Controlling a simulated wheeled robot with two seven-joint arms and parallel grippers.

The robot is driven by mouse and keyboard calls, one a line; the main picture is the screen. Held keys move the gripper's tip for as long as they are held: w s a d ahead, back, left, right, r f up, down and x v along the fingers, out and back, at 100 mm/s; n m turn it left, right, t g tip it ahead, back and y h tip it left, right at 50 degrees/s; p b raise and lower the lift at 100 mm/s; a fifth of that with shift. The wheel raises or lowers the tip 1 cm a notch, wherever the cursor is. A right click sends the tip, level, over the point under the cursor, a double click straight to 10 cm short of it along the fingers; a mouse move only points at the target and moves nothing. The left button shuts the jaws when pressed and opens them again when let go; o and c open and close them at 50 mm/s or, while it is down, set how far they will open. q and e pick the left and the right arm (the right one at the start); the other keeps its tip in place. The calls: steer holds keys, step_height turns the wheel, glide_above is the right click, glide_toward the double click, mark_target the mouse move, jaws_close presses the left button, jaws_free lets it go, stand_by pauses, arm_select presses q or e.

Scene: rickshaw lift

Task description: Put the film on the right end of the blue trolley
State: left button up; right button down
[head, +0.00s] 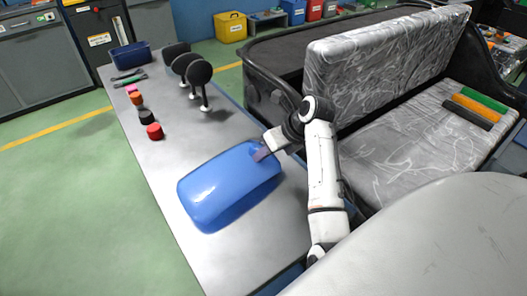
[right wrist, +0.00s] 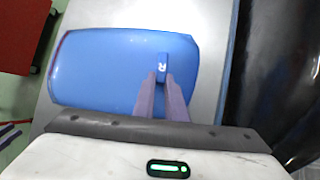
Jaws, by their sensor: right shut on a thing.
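A glossy blue curved panel (head: 232,180) lies on a long grey-topped table with a blue edge (head: 263,262), which looks like the blue trolley. I cannot make out a film separate from the panel's glossy surface. My right gripper (head: 263,152) is at the panel's far right edge. In the right wrist view its purple fingers (right wrist: 163,80) are shut on a small blue tab marked R (right wrist: 163,64), over the blue panel (right wrist: 110,65). I cannot tell whether the tab is joined to the panel. My left gripper is not in view.
Several black round-headed stands (head: 199,75), red and black caps (head: 155,131), and a dark blue bin (head: 131,54) stand toward the table's far end. A seat with grey wrapped cushions (head: 385,60) stands close on the right. Green floor is open on the left.

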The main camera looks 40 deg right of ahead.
steer(key=shift+f, duration=0.9)
steer(key=c, duration=1.7)
jaws_free()
steer(key=v, duration=1)
steer(key=shift+s+r, duration=0.1)
